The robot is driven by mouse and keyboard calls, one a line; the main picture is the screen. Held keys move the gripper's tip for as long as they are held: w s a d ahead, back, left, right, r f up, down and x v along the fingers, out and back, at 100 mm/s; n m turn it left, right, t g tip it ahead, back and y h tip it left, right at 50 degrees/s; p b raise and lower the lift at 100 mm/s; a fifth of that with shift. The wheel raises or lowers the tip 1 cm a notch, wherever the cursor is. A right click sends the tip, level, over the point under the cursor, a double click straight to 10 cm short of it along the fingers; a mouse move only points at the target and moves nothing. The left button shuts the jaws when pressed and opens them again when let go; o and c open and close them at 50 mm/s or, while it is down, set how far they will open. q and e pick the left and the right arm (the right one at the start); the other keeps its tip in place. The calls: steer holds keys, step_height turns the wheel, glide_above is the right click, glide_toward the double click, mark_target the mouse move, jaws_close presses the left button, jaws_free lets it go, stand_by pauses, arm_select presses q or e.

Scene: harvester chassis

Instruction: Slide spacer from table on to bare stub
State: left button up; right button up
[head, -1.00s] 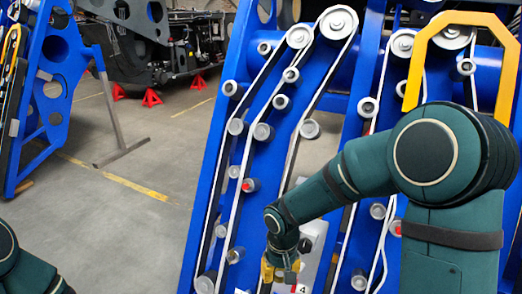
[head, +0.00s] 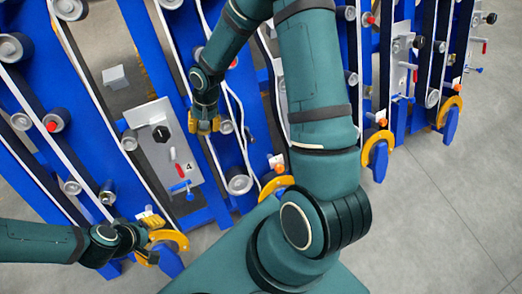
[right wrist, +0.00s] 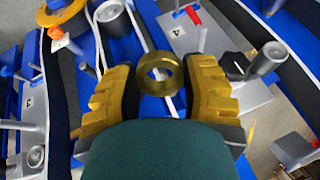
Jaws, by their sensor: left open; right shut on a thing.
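The spacer is a brass-coloured ring (right wrist: 160,74), held between the yellow fingers of my right gripper (right wrist: 160,88) in the right wrist view. In the head view my right gripper (head: 205,126) hangs in front of the blue frame, right of the panel marked 4; the ring cannot be made out there. My left gripper (head: 149,240) is open, beside a yellow hook at lower left; I see nothing held in it. Bare grey cylinders show in the right wrist view, one (right wrist: 266,58) right of my gripper. I cannot tell which is the task's stub. No table is clearly identifiable.
The grey panel (head: 160,155) carries a black knob and red and blue levers. Blue frames (head: 60,130) with rollers and white-edged belts fill the left and middle. Yellow hooks (head: 170,238) stand along their lower ends. Grey floor (head: 450,210) is open at right.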

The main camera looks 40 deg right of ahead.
step_height(320, 180, down, 8)
steer(key=d+m+t+y, duration=0.2)
steer(key=d+m, duration=0.1)
steer(key=m, duration=0.2)
steer(key=m+t+h+b, duration=0.4)
steer(key=m+t+h, duration=0.5)
steer(key=m, duration=0.6)
glide_toward(253, 141)
steer(key=w+f, duration=0.1)
steer(key=w, duration=0.1)
steer(key=shift+s+d, duration=0.25)
steer(key=shift+d, duration=0.2)
steer(key=shift+p, duration=0.3)
steer(key=b+x, duration=0.2)
steer(key=x, duration=0.1)
steer(key=shift+w+f, duration=0.2)
steer(key=shift+f, duration=0.1)
steer(key=shift+w+d+f+b, duration=0.2)
steer(key=shift+w+f+b, duration=0.1)
steer(key=shift+w, duration=0.3)
